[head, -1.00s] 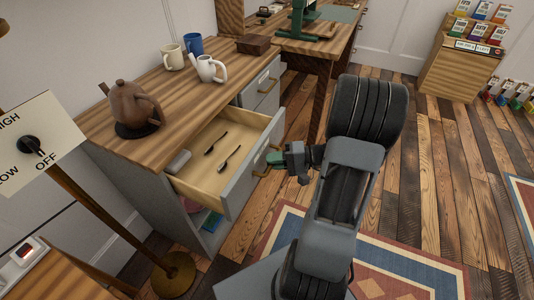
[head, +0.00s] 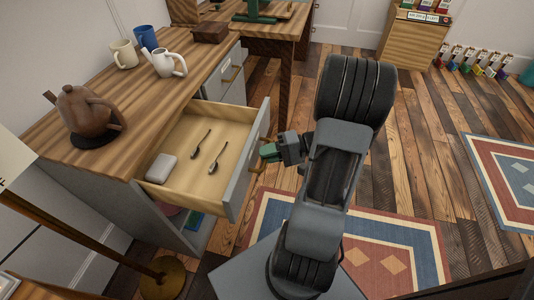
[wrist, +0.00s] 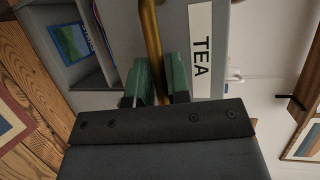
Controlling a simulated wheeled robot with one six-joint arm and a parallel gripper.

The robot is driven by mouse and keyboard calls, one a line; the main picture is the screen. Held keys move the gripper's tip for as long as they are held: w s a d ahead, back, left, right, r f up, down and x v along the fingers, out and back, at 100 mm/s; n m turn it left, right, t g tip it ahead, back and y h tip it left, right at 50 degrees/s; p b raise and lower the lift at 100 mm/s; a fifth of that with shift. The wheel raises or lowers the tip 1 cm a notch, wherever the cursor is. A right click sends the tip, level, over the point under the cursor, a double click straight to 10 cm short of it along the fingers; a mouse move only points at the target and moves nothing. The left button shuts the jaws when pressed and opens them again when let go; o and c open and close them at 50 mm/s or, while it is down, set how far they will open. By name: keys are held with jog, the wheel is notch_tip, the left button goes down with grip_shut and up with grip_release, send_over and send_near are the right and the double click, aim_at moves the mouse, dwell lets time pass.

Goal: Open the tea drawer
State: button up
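The tea drawer (head: 246,170) is pulled well out of the grey cabinet, its inside exposed in the head view. Its grey front carries a white TEA label (wrist: 200,50) in the wrist view. Its brass handle (wrist: 151,35) runs between the green fingers of my gripper (wrist: 160,82). My gripper (head: 268,152) also shows in the head view, at the drawer front, shut on the handle. In the drawer lie two dark spoons (head: 217,155) and a pale box (head: 161,168).
A brown teapot (head: 82,112), two mugs (head: 124,54) and a white pot (head: 167,62) stand on the wooden counter (head: 120,150). A lamp stand (head: 105,245) is at lower left. A rug (head: 390,250) covers floor on the right.

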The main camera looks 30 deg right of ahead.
jog(key=o, duration=0.3)
jog(key=shift+o, duration=0.2)
jog(key=p+v, duration=0.2)
jog(key=v, duration=1.2)
jog(key=shift+a, duration=0.1)
